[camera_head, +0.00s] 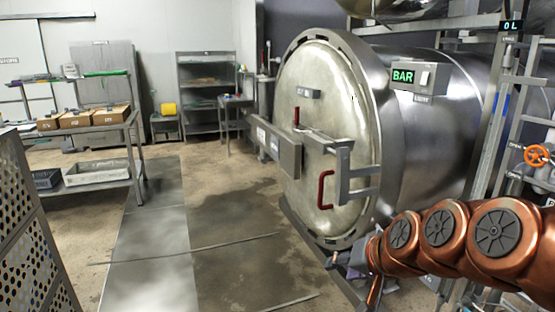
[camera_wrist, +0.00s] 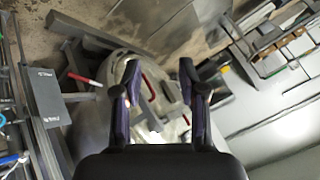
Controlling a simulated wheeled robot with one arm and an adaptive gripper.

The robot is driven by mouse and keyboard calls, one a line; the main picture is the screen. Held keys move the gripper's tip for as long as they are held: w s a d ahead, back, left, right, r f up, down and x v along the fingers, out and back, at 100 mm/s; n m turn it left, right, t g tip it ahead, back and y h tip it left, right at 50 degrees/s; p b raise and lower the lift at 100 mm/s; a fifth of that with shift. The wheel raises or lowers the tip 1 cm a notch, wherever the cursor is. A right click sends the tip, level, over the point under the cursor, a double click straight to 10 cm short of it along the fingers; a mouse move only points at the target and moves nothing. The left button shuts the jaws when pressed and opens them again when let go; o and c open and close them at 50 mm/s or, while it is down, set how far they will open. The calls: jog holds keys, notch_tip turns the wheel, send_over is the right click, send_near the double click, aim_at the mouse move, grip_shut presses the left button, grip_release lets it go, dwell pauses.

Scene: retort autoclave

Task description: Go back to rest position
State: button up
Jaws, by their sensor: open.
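My gripper (camera_head: 334,262) is at the end of my copper-coloured arm, low at the right in the head view, in front of the lower part of the autoclave. In the wrist view my gripper (camera_wrist: 159,72) has its two dark fingers apart, with nothing held between them. The autoclave's round metal door (camera_head: 345,125) sits against the front of the vessel; I cannot tell whether it is latched. A red U-shaped handle (camera_head: 322,190) is on the door. The gripper is below and to the right of this handle, apart from it in the head view.
A control box (camera_head: 417,78) reading "BAR" is mounted on the vessel. An orange valve wheel (camera_head: 537,156) is at the right. A shelf with cardboard boxes (camera_head: 108,116) stands at the left, and a perforated metal panel (camera_head: 27,240) at the near left. The middle floor is mostly open.

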jog(key=s+d+f+n+g+h+p, duration=0.1)
jog(key=s+d+g+h+p, duration=0.1)
jog(key=s, duration=1.1)
jog(key=s+d+f+n+g+h+p, duration=0.1)
jog(key=s+g+p, duration=0.4)
jog(key=s, duration=0.9)
jog(key=shift+s+d+n+g+h, duration=0.2)
jog(key=shift+d+n+g+h, duration=0.3)
jog(key=shift+d+g, duration=0.55)
jog(key=shift+a, duration=0.1)
